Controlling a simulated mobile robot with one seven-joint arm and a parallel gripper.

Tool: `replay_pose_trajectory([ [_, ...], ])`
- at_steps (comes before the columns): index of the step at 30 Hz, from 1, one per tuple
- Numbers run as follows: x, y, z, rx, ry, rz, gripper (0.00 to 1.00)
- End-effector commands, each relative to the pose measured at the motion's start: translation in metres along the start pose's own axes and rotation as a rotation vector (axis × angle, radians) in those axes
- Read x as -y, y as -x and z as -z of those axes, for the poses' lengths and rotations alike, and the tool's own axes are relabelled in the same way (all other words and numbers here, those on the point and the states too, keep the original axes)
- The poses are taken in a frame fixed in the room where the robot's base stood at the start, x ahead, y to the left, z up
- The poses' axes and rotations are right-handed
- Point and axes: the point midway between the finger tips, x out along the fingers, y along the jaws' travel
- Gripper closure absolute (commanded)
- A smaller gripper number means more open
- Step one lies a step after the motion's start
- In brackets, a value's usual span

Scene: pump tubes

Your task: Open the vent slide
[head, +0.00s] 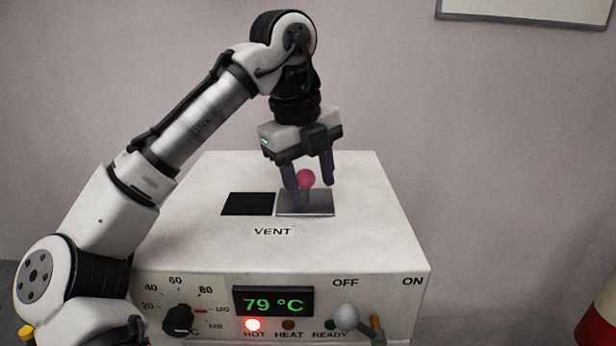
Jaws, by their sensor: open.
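The vent slide (318,209) is a grey metal plate on top of the white machine (350,250), behind the printed word VENT. A pink ball knob (306,178) stands on a short post on the plate. A dark square opening (248,204) shows directly left of the plate. My gripper (309,190) points down over the plate with its dark purple fingers apart. One finger is left of the knob and the other is to its right and a little behind. I cannot tell whether either finger touches the knob.
The machine's front has a dial (180,319), a green display (273,302) reading 79 °C, and a red lit HOT lamp (253,325). A grey ball-ended lever (346,316) is below OFF. A red and white object (598,320) stands at the right edge. The machine's top right is clear.

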Motion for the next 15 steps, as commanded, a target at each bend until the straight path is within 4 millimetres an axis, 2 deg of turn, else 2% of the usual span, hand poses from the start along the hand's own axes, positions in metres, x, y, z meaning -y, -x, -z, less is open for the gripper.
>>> replay_pose_trajectory([
  [8, -0.001, 0.004, -0.001, 0.001, 0.003, -0.002, 0.52],
  [11, -0.001, 0.014, -0.001, 0.004, 0.005, -0.003, 0.52],
  [15, -0.001, 0.040, -0.001, 0.006, 0.006, -0.003, 0.52],
])
